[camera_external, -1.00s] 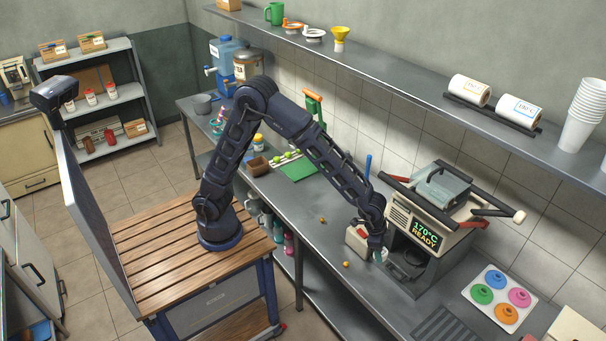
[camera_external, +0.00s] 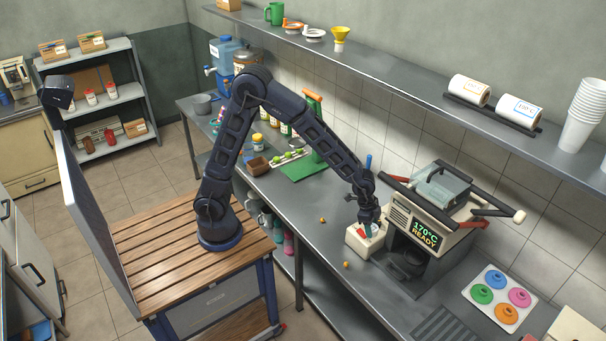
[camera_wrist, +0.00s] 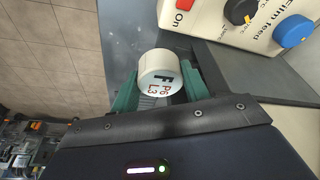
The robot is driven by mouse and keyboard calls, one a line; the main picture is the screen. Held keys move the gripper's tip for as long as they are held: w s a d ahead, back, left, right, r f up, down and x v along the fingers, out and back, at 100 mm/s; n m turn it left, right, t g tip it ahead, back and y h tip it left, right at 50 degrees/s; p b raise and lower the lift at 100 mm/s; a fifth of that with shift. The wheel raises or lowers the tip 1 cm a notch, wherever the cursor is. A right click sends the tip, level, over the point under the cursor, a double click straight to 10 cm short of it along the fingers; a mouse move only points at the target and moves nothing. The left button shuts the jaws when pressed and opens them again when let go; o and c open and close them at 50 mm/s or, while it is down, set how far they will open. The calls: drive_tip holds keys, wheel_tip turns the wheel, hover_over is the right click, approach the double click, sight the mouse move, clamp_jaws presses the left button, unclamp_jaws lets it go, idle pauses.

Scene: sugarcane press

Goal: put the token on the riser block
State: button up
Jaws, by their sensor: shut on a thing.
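The token (camera_wrist: 160,74) is a short white cylinder with a dark "F" and red "P6 L3" on its face. In the wrist view it sits between the two green fingertips of my gripper (camera_wrist: 160,88), which is shut on it. In the external view my gripper (camera_external: 370,230) is at the cream box left of the press, and the token is too small to make out clearly. I cannot pick out the riser block with certainty; the gripper covers part of that area.
The cream box (camera_external: 357,246) stands beside the press (camera_external: 430,215), whose display reads 170°C READY. A cream panel with knobs (camera_wrist: 240,15) is close at the upper right of the wrist view. Two small orange pieces lie on the counter (camera_external: 300,205). A tray of coloured discs (camera_external: 500,296) is further right.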

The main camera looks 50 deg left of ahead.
drive_tip(key=w+a+f, duration=0.1)
drive_tip(key=w+a, duration=0.2)
drive_tip(key=a, duration=0.3)
drive_tip(key=w+a+f+n, duration=0.1)
drive_tip(key=w+a, duration=0.2)
drive_tip(key=a, duration=0.3)
drive_tip(key=w+a+f, duration=0.1)
drive_tip(key=w+a, duration=0.1)
drive_tip(key=a, duration=0.4)
wheel_tip(320, 180, up, 13)
drive_tip(key=n+y, duration=0.5)
drive_tip(key=n, duration=1.6)
hover_over(258, 135)
drive_tip(key=s, duration=0.1)
drive_tip(key=shift+t, duration=0.3)
drive_tip(key=f, duration=1.2)
drive_tip(key=d+f, duration=0.1)
drive_tip(key=f, duration=0.5)
drive_tip(key=shift+f, duration=0.4)
drive_tip(key=o, duration=1)
drive_tip(key=shift+f, duration=0.1)
